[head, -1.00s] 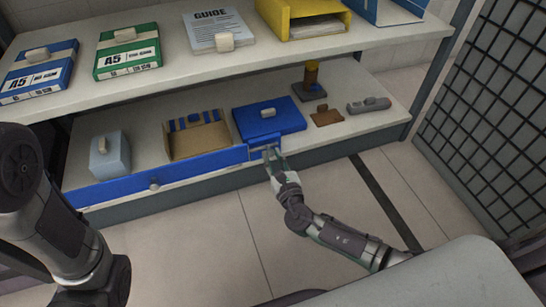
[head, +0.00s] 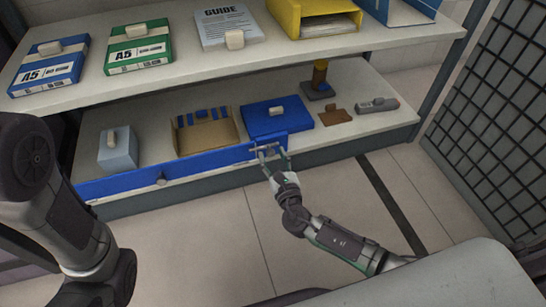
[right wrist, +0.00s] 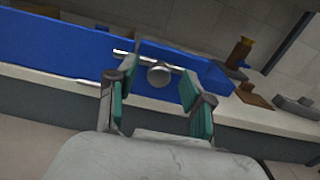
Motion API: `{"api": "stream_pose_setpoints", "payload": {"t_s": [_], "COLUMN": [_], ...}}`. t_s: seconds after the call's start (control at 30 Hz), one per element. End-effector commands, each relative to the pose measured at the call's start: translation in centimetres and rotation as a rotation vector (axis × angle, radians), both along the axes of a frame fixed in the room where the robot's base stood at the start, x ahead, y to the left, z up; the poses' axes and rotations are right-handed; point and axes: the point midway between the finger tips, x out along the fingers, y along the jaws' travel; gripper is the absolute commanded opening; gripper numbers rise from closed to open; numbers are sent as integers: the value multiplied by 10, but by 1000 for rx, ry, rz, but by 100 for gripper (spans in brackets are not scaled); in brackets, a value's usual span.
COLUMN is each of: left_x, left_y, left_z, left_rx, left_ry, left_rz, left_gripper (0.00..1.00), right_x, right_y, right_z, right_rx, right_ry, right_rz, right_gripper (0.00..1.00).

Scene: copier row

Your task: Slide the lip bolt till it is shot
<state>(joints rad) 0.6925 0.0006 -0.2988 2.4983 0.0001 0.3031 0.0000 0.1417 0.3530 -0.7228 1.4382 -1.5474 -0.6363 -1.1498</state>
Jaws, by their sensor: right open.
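The lip bolt (head: 266,149) is a thin metal bar with a round knob, mounted near the right end of the blue lip (head: 210,162) along the lower shelf's front. In the right wrist view, the bolt's knob (right wrist: 158,74) stands between the fingers and the bar runs sideways behind it. My right gripper (head: 275,158) is open in front of the bolt, one finger on each side of the knob; its fingers (right wrist: 155,90) show a gap on both sides. I cannot tell how far the bar is slid. My left arm shows at the left, its gripper out of view.
A brown piece (head: 335,116) and a grey stapler-like thing (head: 377,105) lie right. The floor in front is clear.

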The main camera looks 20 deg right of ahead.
Motion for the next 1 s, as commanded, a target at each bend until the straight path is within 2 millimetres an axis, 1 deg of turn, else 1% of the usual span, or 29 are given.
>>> {"api": "stream_pose_setpoints", "payload": {"t_s": [0.07,0.17,0.3,0.4,0.5,0.63,1.0], "left_x": [0,-1,-1,-1,-1,-1,-1], "left_y": [0,0,0,0,0,0,0], "left_z": [0,0,0,0,0,0,0], "left_rx": [0,0,1,1,1,1,0], "left_ry": [-1,-2,-3,-3,-3,-3,-4], "left_rz": [0,0,-1,-1,-1,-1,-1], "left_gripper": [0,0,0,0,0,0,0], "right_x": [-6,-20,-45,-59,-69,-74,-74], "right_y": [0,-1,-1,-2,-2,-2,-2], "right_z": [-1,-2,-1,-1,-1,0,0], "right_rx": [0,0,0,-1,0,0,0], "right_ry": [2,3,3,2,1,1,0], "right_rz": [1,2,1,1,1,0,0], "right_gripper": [51,51,51,51,51,51,51]}}
